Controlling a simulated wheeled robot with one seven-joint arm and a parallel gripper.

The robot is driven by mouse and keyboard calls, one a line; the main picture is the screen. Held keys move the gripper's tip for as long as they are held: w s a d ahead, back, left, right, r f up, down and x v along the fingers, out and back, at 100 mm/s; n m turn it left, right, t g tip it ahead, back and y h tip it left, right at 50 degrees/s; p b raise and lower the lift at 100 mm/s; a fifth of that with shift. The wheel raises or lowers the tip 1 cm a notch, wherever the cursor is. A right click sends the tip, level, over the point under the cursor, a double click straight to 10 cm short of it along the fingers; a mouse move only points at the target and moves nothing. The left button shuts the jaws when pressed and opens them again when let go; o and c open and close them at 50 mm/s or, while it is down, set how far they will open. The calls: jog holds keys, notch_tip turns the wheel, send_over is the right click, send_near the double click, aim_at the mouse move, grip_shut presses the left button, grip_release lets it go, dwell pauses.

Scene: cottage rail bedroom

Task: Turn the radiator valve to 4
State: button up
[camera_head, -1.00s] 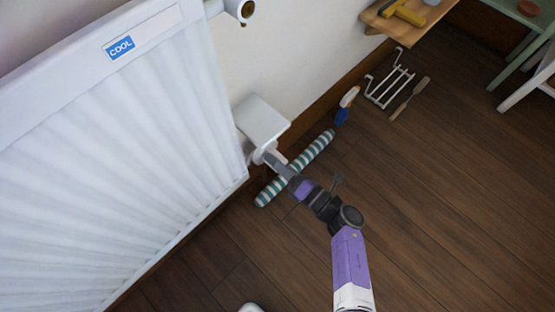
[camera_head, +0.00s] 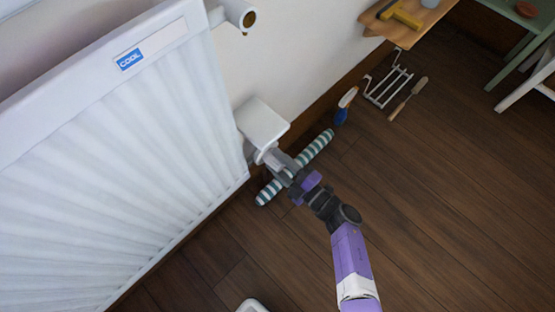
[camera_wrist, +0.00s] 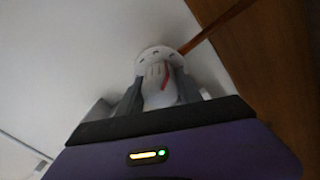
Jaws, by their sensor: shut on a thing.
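The radiator valve (camera_wrist: 157,88) is a small white knob with a red mark on it, seen in the wrist view. A white collar with small dark marks rings its far end; no number is legible. My gripper (camera_wrist: 158,92) has its grey fingers on both sides of the knob, shut on it. In the head view my gripper (camera_head: 273,160) reaches low beside the radiator (camera_head: 130,165), under a white box-shaped cover (camera_head: 263,122) that largely hides the valve. A blue label on the radiator's top reads COOL (camera_head: 130,60).
A striped roll (camera_head: 318,146) lies on the floor under my gripper, along the wall. A blue-and-white brush-like item (camera_head: 343,113), a white wire rack (camera_head: 388,84) and a wooden-handled tool (camera_head: 408,99) lie farther right. Floor to the lower right is clear.

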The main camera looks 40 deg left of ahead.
aim_at(283, 168)
jog(key=m, duration=0.5)
jog(key=shift+m+p, duration=0.3)
jog(key=shift+p, duration=0.05)
jog(key=shift+m, duration=2.1)
jog(key=o, duration=1.4)
jog(key=shift+d, duration=0.15)
jog(key=d+p, duration=0.1)
jog(key=d, duration=0.1)
jog(key=d+p, duration=0.1)
jog(key=d, duration=0.2)
jog(key=d+p, duration=0.1)
jog(key=d, duration=0.1)
jog(key=shift+s+d, duration=0.3)
